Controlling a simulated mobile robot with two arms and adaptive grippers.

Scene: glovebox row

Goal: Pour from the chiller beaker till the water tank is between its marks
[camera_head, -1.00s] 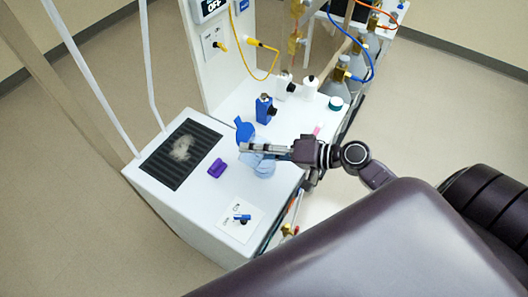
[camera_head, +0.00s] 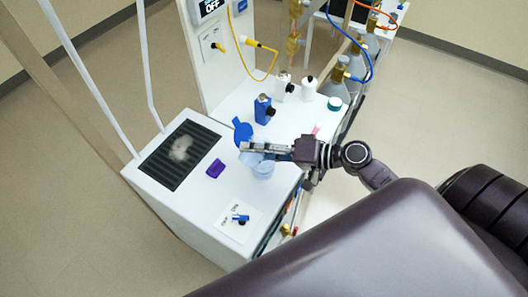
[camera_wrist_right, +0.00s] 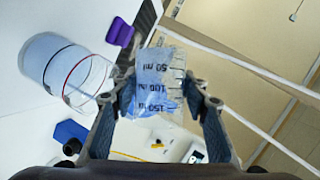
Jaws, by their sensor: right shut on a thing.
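My right gripper (camera_head: 256,147) is shut on the clear beaker (camera_wrist_right: 158,78), which carries black marks of 50, 100 and 150 ml. The beaker is tilted and holds some bluish liquid. It is beside and above the open water tank (camera_head: 263,171) in the head view. In the right wrist view the tank (camera_wrist_right: 45,58) is a clear cylinder with a black ring and a red ring. Pale blue water fills it to about the black ring; the exact level is hard to tell. Whether liquid is running cannot be told. My left gripper is out of view.
A purple block (camera_head: 216,168), a dark grille (camera_head: 180,154) and a small plate with a blue handle (camera_head: 240,217) are on the white housing. A blue bottle (camera_head: 263,109) and white bottles (camera_head: 309,88) stand behind.

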